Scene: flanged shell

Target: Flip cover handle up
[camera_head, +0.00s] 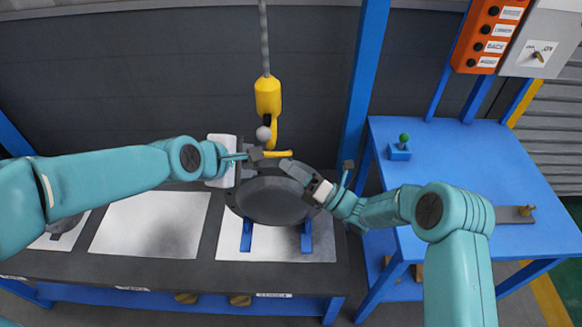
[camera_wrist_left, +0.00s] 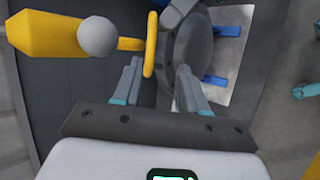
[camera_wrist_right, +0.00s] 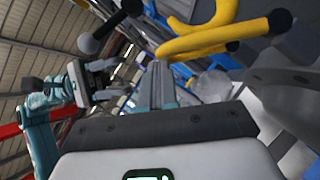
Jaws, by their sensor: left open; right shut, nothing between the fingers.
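The cover is a dark grey round flanged shell (camera_head: 270,203) on blue supports (camera_head: 246,235); part of it shows in the left wrist view (camera_wrist_left: 188,50). A yellow bar, which looks like its handle (camera_head: 279,154), lies at the shell's far edge; it also shows in the left wrist view (camera_wrist_left: 150,48). My left gripper (camera_head: 254,156) is open at the bar's left end; the bar's near end appears ahead of the gap between its fingers (camera_wrist_left: 158,80). My right gripper (camera_head: 290,167) is shut and empty, just below the bar's right end. Whether it touches the bar is unclear.
A yellow hoist hook (camera_head: 268,97) hangs from a chain just above the bar, beside a grey ball (camera_head: 263,133). A blue post (camera_head: 365,80) stands behind. A blue table (camera_head: 470,165) with a green-knobbed block (camera_head: 399,150) is at right.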

